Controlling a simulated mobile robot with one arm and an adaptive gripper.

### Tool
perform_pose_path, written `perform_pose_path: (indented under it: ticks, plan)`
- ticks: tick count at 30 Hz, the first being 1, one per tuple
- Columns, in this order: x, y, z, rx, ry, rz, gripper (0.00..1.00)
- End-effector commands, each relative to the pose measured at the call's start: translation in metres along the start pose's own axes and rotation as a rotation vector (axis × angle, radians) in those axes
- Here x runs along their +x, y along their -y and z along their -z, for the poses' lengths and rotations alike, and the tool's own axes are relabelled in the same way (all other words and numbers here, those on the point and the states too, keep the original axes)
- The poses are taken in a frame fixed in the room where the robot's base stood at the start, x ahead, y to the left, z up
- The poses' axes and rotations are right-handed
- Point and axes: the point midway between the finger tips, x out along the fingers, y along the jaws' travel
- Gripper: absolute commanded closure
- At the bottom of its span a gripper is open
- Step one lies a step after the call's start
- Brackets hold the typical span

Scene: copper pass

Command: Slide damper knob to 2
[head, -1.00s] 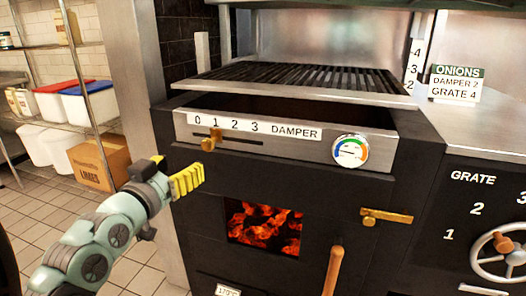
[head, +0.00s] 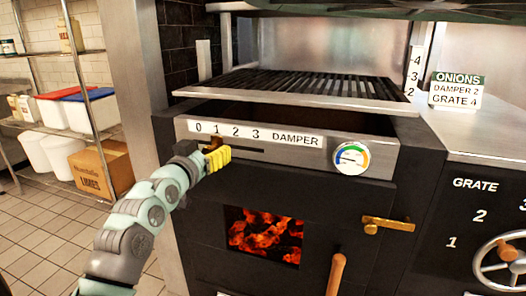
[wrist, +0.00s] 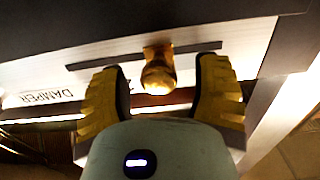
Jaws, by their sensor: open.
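The brass damper knob (head: 212,145) sits in a horizontal slot (head: 245,150) under the scale 0 to 3, at about the 1; my gripper partly hides it in the head view. In the wrist view the knob (wrist: 158,72) stands between my two yellow fingers, with a visible gap on each side. My gripper (head: 217,158) is open at the panel, around the knob and not closed on it. The damper scale label (head: 248,133) is readable in the head view.
An order card (head: 457,90) reads damper 2, grate 4. A dial gauge (head: 351,158) sits right of the slot. Below are the fire window (head: 265,235) and a brass latch (head: 388,223). The grill grate (head: 300,85) juts out above the panel.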

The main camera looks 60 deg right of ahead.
Motion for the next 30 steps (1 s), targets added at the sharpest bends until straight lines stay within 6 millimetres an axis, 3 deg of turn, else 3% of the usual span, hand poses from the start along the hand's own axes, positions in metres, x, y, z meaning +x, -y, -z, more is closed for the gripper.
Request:
perform_pose_path:
  ticks: [6,7,26,30]
  plan:
    - [0.0009,-0.0022,-0.0001,0.0,0.0,-0.004,0.37]
    - [0.0009,-0.0021,-0.0001,0.0,0.0,-0.004,0.33]
    - [0.0003,-0.0007,-0.0002,0.0,0.0,-0.002,0.98]
    - [0.0002,-0.0004,-0.0002,0.0,0.0,-0.001,1.0]
